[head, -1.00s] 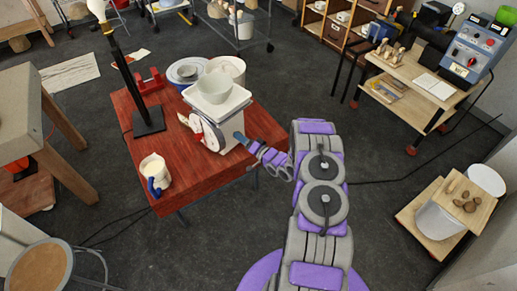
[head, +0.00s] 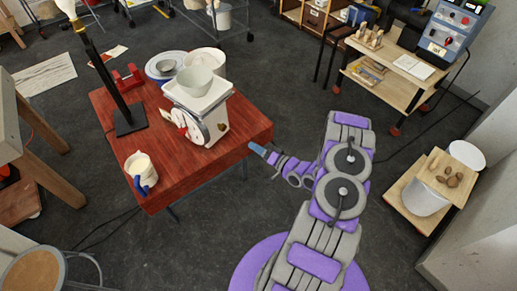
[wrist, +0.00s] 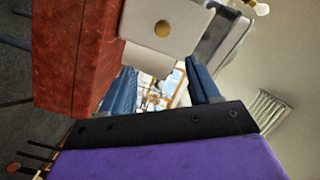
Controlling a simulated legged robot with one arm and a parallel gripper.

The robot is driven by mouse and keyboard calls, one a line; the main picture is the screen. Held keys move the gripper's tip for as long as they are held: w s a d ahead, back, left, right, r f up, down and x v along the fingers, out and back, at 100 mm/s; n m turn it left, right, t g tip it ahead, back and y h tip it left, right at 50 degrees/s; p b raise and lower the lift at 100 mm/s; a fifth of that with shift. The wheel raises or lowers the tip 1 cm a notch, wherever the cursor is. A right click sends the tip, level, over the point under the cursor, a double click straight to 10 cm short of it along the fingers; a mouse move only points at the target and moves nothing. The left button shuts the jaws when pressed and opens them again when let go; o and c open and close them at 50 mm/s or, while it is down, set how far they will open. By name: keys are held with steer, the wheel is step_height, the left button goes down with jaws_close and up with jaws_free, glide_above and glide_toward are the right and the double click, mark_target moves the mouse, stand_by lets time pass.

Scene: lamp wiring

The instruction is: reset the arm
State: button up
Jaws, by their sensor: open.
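My gripper (head: 258,149) is at the right edge of the red wooden table (head: 185,168), in front of and to the right of the white kitchen scale (head: 205,110). It is open and empty, apart from the scale. In the wrist view its two blue fingers stand wide apart (wrist: 163,88), with a white plate-like part bearing a brass knob (wrist: 162,28) above and the red table side (wrist: 75,50) at left. A black lamp stand (head: 122,100) with a pale bulb at its top stands on the table's left.
A bowl (head: 195,80) sits on the scale. A cream jug with a blue handle (head: 141,171) stands near the table's front left. Plates and a red holder are behind. A wooden cart (head: 400,78) stands at the right. Open floor lies between.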

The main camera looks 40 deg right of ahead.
stand_by(0.6)
steer(key=w+d+r+n+g+h+b, duration=0.2)
steer(key=w+d+r+n+g+h, duration=0.25)
steer(key=g, duration=0.25)
steer(key=s+a+r+g+h+b, duration=0.1)
steer(key=s+a+r+g+h, duration=0.15)
steer(key=r, duration=0.35)
steer(key=s+a+r+g+h, duration=0.1)
steer(key=s+a+r+g, duration=0.1)
steer(key=s+r, duration=0.3)
steer(key=s+a+r+n+g+y+b, duration=0.1)
steer(key=s+a+r, duration=0.4)
steer(key=s+a, duration=0.7)
steer(key=s+a+r+n+g+y+b, duration=0.1)
steer(key=s+a+r+g, duration=0.5)
steer(key=s+a, duration=0.6)
steer(key=s+n+y, duration=0.1)
steer(key=s+n, duration=0.1)
steer(key=s, duration=0.4)
steer(key=shift+s+a+b, duration=0.25)
steer(key=shift+a+b, duration=0.05)
steer(key=shift+b, duration=0.1)
